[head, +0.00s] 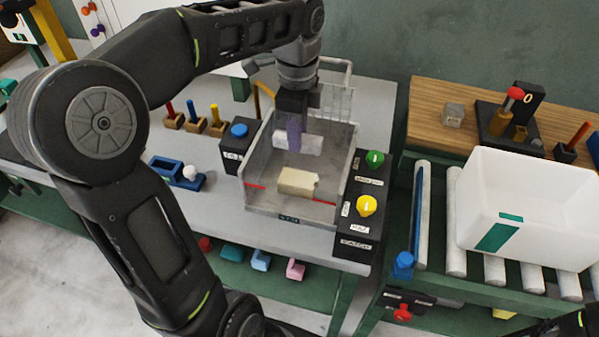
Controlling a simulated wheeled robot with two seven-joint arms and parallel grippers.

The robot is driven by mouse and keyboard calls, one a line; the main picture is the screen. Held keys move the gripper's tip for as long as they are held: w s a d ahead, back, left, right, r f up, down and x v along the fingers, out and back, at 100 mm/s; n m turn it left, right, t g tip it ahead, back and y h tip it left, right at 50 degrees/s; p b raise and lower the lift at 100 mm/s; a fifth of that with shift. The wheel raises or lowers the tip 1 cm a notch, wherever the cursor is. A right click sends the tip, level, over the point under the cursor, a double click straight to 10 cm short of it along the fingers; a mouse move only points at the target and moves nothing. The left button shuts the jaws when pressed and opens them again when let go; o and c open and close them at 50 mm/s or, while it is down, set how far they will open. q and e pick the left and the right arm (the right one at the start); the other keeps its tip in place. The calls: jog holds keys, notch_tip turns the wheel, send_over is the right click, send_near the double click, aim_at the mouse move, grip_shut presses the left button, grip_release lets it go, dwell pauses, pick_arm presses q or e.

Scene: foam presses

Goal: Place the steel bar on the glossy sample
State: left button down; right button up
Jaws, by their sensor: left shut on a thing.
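My left gripper (293,138) reaches down from above into the clear-walled press (340,165). It is shut on a pale grey bar (312,144), which I take as the steel bar. The bar hangs level, with a purple finger across its middle. A cream block (297,183) lies on the press floor, below and in front of the bar in the picture. It looks like the sample, but I cannot tell how glossy it is. The bar appears apart from the block. Only a dark piece of my right arm shows at the lower right corner; its gripper is out of view.
The press's clear walls stand close around my left gripper. Control boxes flank it, with a blue button (239,130), green knob (375,158) and yellow knob (366,205). A white bin (530,225) sits on rollers at right. A blue holder (168,168) stands left.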

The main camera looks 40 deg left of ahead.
pick_arm(q)
send_over(298, 178)
jog(key=shift+f, duration=3.05)
jog(key=shift+f+p, duration=0.45)
jog(key=shift+f, duration=1.4)
jog(key=shift+f, duration=0.2)
jog(key=c, duration=1.1)
grip_release()
jog(key=shift+r, duration=0.15)
notch_tip(298, 178, up, 12)
jog(key=shift+r+b, duration=0.1)
jog(key=shift+b, duration=0.2)
